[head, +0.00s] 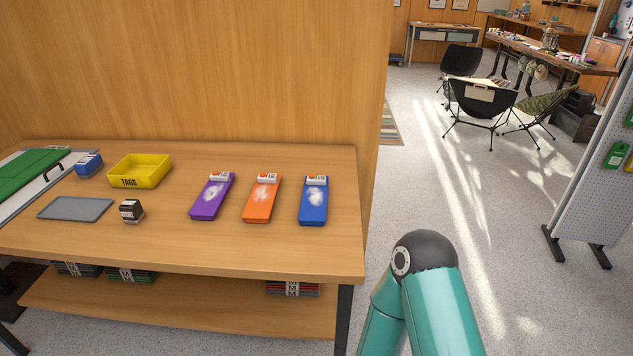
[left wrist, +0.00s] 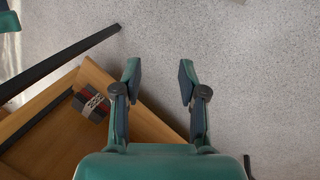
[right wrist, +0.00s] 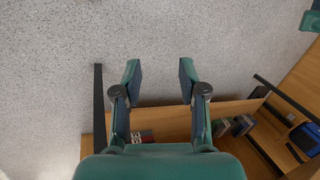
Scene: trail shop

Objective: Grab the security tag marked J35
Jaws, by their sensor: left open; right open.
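Three flat packages lie in a row on the wooden table (head: 290,255) in the head view: a purple one (head: 206,208), an orange one (head: 259,210) and a blue one (head: 313,214). Each has a small white tag-like piece at its far end: on the purple (head: 219,177), the orange (head: 267,178) and the blue (head: 316,180). Their marks are too small to read, so I cannot tell which is J35. My left gripper (left wrist: 158,78) is open and empty. My right gripper (right wrist: 158,78) is open and empty. Neither gripper shows in the head view.
A yellow bin marked TAGS (head: 152,177), a grey tray (head: 75,208), a small black-and-white block (head: 131,211) and a blue box (head: 88,165) stand left of the packages. A wooden panel (head: 200,70) rises behind.

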